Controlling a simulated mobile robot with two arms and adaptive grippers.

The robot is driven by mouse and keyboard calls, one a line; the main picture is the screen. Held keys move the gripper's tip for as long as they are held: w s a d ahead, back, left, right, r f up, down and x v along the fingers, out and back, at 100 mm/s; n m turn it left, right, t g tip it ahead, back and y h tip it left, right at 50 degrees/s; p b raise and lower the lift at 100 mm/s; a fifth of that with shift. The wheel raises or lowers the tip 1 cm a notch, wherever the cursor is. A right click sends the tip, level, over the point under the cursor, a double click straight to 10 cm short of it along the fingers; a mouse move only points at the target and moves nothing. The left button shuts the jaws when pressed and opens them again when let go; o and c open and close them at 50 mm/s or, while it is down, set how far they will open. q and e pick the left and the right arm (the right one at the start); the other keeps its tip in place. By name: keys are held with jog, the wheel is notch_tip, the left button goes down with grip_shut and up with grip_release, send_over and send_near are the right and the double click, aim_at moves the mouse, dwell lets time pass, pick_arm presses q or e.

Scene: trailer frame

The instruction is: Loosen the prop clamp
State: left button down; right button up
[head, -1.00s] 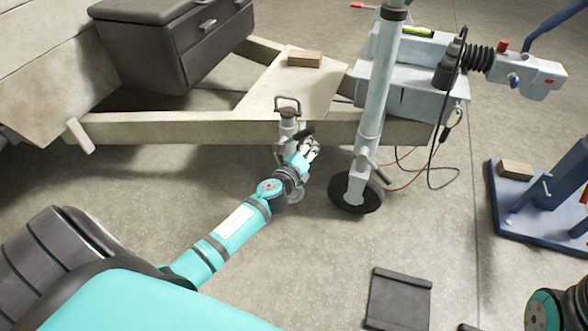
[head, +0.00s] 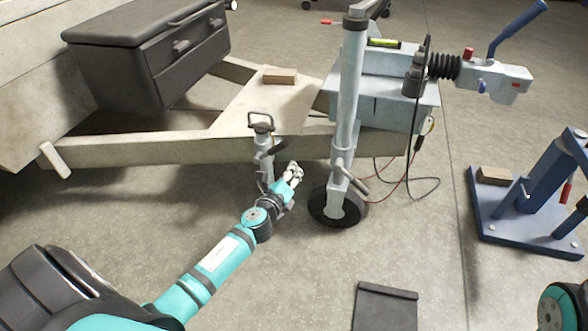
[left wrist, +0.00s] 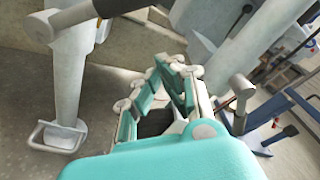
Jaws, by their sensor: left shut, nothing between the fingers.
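The prop (head: 265,168) is a grey upright post with a looped handle on top, standing at the trailer's beam. A dark clamp lever (head: 272,150) sticks out from its side. In the left wrist view the prop (left wrist: 66,75) shows at the left, with its flat foot on the floor. My left gripper (head: 294,172) is to the right of the prop and lower than the lever, apart from both. Its fingers (left wrist: 168,75) are shut and empty in the left wrist view. My right gripper is out of view; only part of that arm shows at the lower right.
The jockey wheel (head: 338,208) and its tube (head: 347,105) stand close to the right of my left gripper. The trailer beam (head: 150,150) is behind. A blue stand (head: 550,235) is at the right. A dark board (head: 385,308) lies on the floor in front.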

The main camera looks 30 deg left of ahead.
pick_arm(q)
jog(key=s+r+p, duration=0.1)
jog(key=s, duration=0.7)
jog(key=shift+d, duration=0.35)
